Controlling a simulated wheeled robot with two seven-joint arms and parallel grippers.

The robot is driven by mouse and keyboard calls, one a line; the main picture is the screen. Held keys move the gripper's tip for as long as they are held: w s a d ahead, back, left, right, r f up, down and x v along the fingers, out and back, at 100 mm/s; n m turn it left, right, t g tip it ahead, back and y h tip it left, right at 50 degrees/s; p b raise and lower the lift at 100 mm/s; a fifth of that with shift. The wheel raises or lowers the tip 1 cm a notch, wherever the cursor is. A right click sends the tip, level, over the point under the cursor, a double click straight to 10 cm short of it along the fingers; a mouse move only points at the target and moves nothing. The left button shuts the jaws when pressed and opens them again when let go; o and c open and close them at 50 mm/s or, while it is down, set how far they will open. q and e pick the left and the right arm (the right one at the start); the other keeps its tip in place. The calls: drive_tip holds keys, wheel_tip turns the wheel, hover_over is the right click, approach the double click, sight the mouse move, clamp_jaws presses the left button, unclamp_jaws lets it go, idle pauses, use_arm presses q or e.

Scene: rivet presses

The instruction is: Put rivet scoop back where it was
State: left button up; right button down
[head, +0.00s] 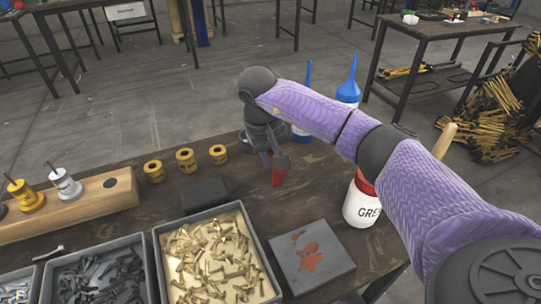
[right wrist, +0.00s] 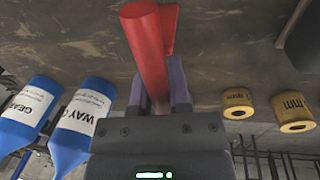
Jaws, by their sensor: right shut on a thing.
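My right gripper (head: 274,160) is shut on a red thing that looks like the rivet scoop (head: 278,176). It hangs from the fingers over the middle of the workbench, behind the rivet tray. In the right wrist view the red scoop (right wrist: 147,50) stands between the purple-grey fingers (right wrist: 162,95), with a second red part behind it. I cannot tell whether its lower end touches the bench. My left gripper is not in view.
A tray of brass rivets (head: 157,262), a tray of dark rivets (head: 45,285) and a grey plate with reddish smears (head: 340,268) lie in front. Brass rings (head: 186,160) and a dark block (head: 205,195) stand left.

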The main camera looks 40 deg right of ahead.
drive_tip(key=c, duration=0.6)
unclamp_jaws()
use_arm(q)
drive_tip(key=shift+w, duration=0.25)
use_arm(e)
drive_tip(key=shift+r, duration=0.25)
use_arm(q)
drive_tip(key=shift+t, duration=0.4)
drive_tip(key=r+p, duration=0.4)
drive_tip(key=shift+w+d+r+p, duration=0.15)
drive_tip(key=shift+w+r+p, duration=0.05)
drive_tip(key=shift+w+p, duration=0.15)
use_arm(e)
drive_tip(key=r, duration=0.3)
drive_tip(key=a+r, duration=0.1)
drive_tip(key=r, duration=0.7)
drive_tip(key=shift+w+a+r, duration=0.15)
drive_tip(key=shift+a+r, duration=0.1)
drive_tip(key=shift+a, duration=0.15)
